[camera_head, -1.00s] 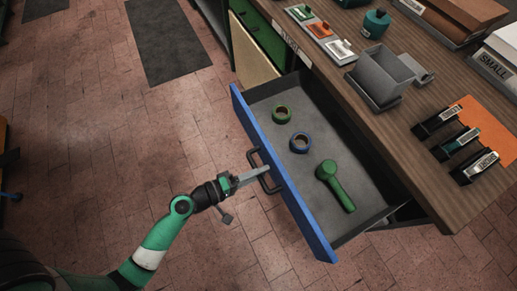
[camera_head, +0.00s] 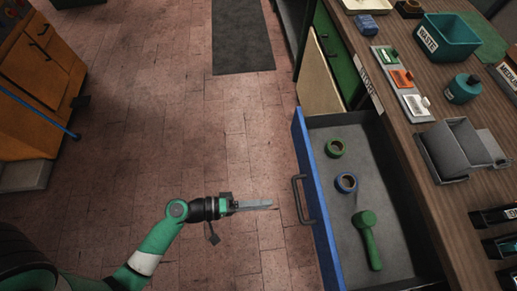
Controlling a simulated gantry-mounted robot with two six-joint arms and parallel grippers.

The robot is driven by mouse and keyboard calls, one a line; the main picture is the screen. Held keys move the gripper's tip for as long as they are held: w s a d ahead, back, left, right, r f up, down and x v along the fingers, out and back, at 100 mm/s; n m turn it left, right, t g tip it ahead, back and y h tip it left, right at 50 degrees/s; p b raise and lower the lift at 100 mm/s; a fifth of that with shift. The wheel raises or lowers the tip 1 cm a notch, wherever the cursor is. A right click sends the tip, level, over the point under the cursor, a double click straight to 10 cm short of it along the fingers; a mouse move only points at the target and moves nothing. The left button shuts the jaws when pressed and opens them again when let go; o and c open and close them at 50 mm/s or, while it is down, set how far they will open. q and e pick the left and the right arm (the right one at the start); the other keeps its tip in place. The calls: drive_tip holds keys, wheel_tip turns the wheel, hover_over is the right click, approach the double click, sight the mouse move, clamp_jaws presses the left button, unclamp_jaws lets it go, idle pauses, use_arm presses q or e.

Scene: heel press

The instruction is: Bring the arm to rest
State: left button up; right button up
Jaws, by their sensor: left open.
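My left gripper (camera_head: 252,204) is over the brick floor, to the left of the open drawer (camera_head: 386,141), and points right toward it. It is open and empty, with a visible gap to the black handle (camera_head: 304,200) on the blue drawer front (camera_head: 316,200). My left arm (camera_head: 158,238) comes in from the lower left, bent at a green joint. My right gripper is not in view.
An orange cabinet (camera_head: 38,62) is at far left. The floor between is clear.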

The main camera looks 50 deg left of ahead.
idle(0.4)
use_arm(q)
drive_tip(key=w+d+r+m+t+h+p, duration=0.1)
drive_tip(key=w+r+m, duration=0.35)
drive_tip(key=r, duration=0.75)
drive_tip(key=w+d+r+m+t+h+p, duration=0.1)
drive_tip(key=w+r+m, duration=0.2)
drive_tip(key=w+r, duration=0.55)
drive_tip(key=w+d+r+m+t+h+p, duration=0.1)
drive_tip(key=w+d+r+m+p, duration=0.2)
drive_tip(key=r, duration=1.1)
wheel_tip(320, 180, up, 14)
drive_tip(key=a+m+t, duration=0.2)
drive_tip(key=m+t, duration=0.1)
drive_tip(key=m, duration=0.1)
drive_tip(key=s+a+r+n+t+y, duration=0.1)
drive_tip(key=s+a+r+t+y, duration=0.35)
drive_tip(key=r, duration=0.45)
drive_tip(key=s+a+r+n+t+y, duration=0.2)
drive_tip(key=s+a+r+t+y, duration=0.25)
drive_tip(key=r, duration=0.35)
wheel_tip(320, 180, up, 38)
drive_tip(key=w+y+p, duration=0.1)
drive_tip(key=p, duration=3.6)
drive_tip(key=shift+w+f, duration=0.15)
